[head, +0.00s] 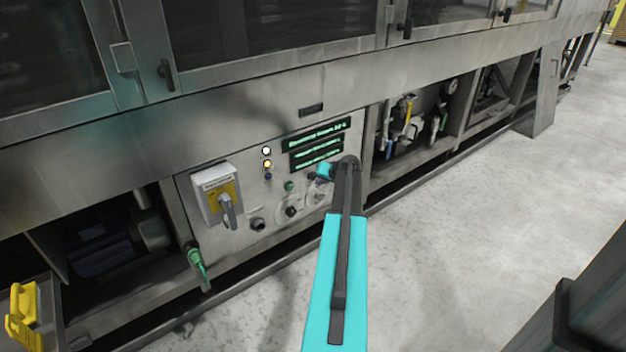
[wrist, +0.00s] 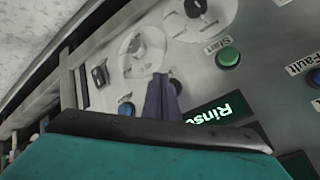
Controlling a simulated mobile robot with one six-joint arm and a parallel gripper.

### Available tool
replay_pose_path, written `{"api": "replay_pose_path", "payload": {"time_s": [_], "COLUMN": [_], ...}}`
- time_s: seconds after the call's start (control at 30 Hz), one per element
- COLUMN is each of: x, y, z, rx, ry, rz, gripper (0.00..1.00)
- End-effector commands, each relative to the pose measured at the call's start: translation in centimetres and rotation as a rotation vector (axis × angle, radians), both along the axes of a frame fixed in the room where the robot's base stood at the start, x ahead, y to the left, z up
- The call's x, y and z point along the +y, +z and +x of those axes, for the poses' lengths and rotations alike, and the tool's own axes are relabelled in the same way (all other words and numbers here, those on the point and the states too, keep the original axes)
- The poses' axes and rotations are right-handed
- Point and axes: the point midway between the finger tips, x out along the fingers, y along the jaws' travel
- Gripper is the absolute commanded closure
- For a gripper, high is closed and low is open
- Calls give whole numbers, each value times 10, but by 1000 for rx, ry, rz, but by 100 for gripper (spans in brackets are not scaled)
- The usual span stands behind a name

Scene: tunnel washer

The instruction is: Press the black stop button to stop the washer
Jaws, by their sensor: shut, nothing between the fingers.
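The grey control panel (head: 235,245) is on the washer's front. In the wrist view, a small dark round button (wrist: 178,87), apparently the black stop button, shows just right of my gripper's fingertips (wrist: 158,78). The fingers partly cover it and its label is not readable. In the head view, a small dark spot (head: 312,176) left of my gripper looks like the same button. The green start button (wrist: 228,57) is up and right of it; it also shows in the head view (head: 289,186). My gripper is shut and empty, close to the panel; contact cannot be told.
A blue button (wrist: 127,108) lies left of the fingers, and round dials (wrist: 137,45) above them. Lit green displays (head: 316,144) are above the buttons. A switch box (head: 215,195) with a handle sticks out at the panel's left. The floor (head: 460,220) at right is clear.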

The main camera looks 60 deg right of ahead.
Motion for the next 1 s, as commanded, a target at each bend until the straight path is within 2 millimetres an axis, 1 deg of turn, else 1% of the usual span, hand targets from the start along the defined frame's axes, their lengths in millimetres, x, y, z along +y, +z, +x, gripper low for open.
{"api": "replay_pose_path", "payload": {"time_s": [0.53, 1.0], "x": [0, -3], "y": [0, 0], "z": [0, 6], "rx": [0, 1], "ry": [0, -1], "rz": [0, 0], "gripper": [100, 100]}}
